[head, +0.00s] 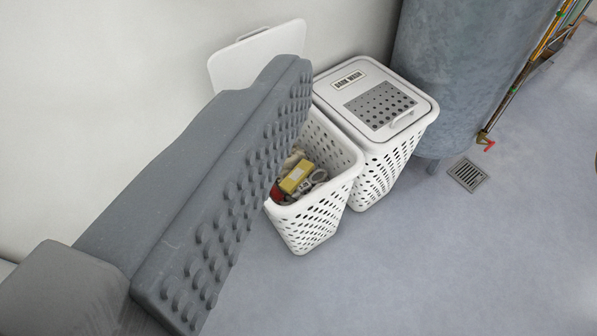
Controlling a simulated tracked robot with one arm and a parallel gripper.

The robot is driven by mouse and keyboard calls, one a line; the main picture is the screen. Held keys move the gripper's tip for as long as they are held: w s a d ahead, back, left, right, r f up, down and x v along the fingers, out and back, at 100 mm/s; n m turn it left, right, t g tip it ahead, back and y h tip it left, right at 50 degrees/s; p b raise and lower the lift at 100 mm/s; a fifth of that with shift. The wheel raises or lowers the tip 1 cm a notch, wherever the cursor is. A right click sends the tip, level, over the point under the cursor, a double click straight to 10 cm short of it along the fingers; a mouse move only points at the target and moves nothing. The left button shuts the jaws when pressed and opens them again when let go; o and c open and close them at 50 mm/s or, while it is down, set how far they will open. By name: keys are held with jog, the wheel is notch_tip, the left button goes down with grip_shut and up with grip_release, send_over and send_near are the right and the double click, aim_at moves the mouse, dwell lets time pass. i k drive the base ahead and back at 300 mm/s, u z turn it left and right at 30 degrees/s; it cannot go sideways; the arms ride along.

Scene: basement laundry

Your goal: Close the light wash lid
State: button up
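The light wash lid (262,48) is a white panel that stands raised against the wall, behind the open basket. Its lower part is hidden by my gripper (284,78). The open white basket (318,218) has perforated sides and holds a yellow box, something red and other small items. No label shows on it. My gripper is a grey finger shape with rows of bumps, reaching from the lower left across the picture to in front of the lid. It covers the basket's left part. Whether it touches the lid, or is open or shut, I cannot tell.
A second white basket (378,165) with a closed lid (362,76) labelled DARK WASH stands close on the right. A large grey-blue cylinder (462,60) stands beyond it. A floor drain (468,174) and thin pipes (535,70) are at right. The floor in front is clear.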

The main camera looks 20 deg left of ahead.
aim_at(236, 66)
jog(key=z, duration=0.05)
jog(key=k, duration=0.4)
jog(key=u, duration=0.75)
jog(key=i, duration=1.6)
jog(key=z, duration=0.7)
